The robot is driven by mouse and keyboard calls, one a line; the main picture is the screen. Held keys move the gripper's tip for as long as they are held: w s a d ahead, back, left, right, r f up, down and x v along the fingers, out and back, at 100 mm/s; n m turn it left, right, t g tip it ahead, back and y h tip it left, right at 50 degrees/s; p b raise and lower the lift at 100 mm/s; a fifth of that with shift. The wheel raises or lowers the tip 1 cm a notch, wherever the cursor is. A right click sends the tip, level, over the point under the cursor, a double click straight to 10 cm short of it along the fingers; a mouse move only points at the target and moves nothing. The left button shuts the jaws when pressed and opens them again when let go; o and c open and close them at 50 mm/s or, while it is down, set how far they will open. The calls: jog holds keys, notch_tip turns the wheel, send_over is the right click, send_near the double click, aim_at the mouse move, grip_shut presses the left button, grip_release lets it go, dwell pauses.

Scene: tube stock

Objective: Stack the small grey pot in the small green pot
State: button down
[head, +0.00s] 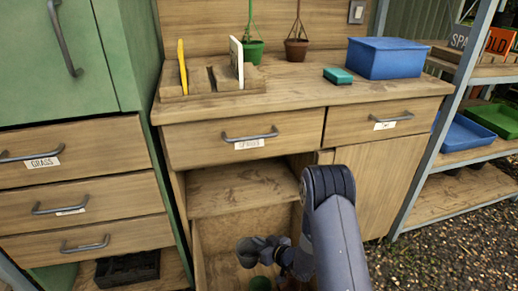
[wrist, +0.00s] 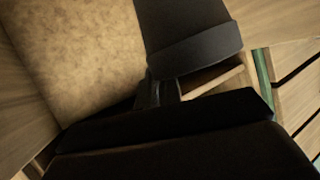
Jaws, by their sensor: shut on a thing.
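The small grey pot (head: 247,257) is held by my gripper (head: 265,243) in front of the open lower bay of the bench, roughly upright. In the wrist view the grey pot (wrist: 190,35) is a large dark shape at the top, and my gripper (wrist: 162,92) is shut on its rim or wall. The small green pot (head: 260,284) shows at the bottom edge of the head view, just below and slightly right of the grey pot, with a gap between them in the picture. Its lower part is cut off by the frame.
The bay's shelf (head: 240,188) is bare above my gripper. Drawers (head: 85,202) stand left.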

jog(key=d+r+m+t+h, duration=0.4)
jog(key=d+r+m+h, duration=0.6)
jog(key=d, duration=0.5)
jog(key=s+r+p, duration=0.3)
jog(key=r+p, duration=0.7)
jog(key=p, duration=0.1)
jog(key=s+r+n+p, duration=0.1)
jog(key=s+r+p, duration=0.2)
jog(key=r+p, duration=0.7)
jog(key=s+r+p, duration=0.3)
jog(key=r+p, duration=0.8)
jog(key=p, duration=0.1)
jog(key=shift+s+n+y, duration=0.3)
jog(key=shift+s+y, duration=0.05)
jog(key=shift+y, duration=0.05)
